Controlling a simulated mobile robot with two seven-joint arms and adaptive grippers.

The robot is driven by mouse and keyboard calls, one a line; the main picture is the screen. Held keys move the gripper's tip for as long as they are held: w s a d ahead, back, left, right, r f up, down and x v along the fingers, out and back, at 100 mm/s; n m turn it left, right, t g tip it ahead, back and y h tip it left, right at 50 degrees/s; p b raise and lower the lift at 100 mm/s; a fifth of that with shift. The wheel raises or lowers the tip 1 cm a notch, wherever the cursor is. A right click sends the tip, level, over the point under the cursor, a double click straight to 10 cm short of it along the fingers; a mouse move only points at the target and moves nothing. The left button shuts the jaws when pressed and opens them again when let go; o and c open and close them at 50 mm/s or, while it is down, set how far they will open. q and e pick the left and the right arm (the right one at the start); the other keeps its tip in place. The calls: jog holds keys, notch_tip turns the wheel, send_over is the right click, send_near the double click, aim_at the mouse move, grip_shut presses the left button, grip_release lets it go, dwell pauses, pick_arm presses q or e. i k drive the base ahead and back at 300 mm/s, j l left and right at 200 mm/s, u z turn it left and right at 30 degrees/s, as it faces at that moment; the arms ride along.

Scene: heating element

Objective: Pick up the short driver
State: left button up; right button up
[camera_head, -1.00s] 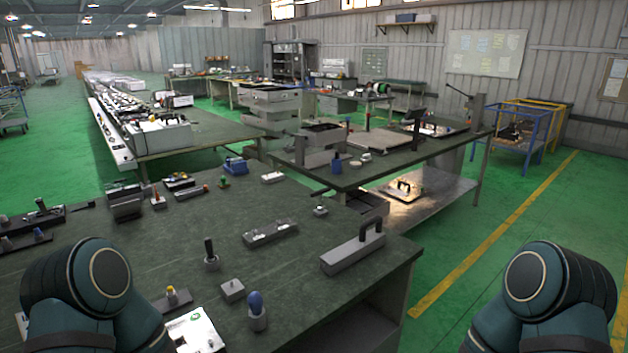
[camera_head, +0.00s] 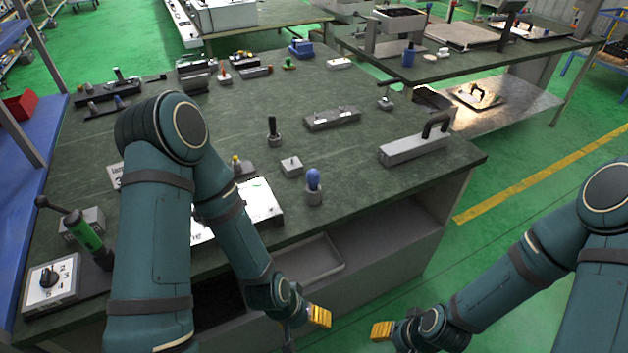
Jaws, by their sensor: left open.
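Several small tools stand upright in grey holders on the dark green workbench (camera_head: 215,130): a blue-handled one (camera_head: 313,180), a black-handled one (camera_head: 272,128) and a small yellow-topped one (camera_head: 237,164). I cannot tell for sure which is the short driver. My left gripper (camera_head: 307,320) is open and empty, low in front of the bench's front edge, below and apart from the tools. My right gripper (camera_head: 384,331) is also in front of the bench, to its right; its finger gap is not clear. My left arm hides part of the bench.
A grey block with a black handle (camera_head: 415,148) lies near the right corner. A grey fixture (camera_head: 332,118), a small block (camera_head: 291,166) and a white plate (camera_head: 262,202) lie nearby. A green-handled lever (camera_head: 83,232) stands at left. Open shelves (camera_head: 330,255) are below the bench top.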

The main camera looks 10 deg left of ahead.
aim_at(313, 175)
jog(key=u, duration=1.45)
jog(key=l+u, duration=0.45)
jog(key=u, duration=0.25)
jog(key=k+l+u, duration=0.1)
jog(key=l+u, duration=0.2)
jog(key=k+l+u, duration=0.2)
jog(key=l, duration=0.2)
jog(key=k+l+u, duration=0.25)
jog(key=l, duration=0.15)
jog(key=i, duration=0.05)
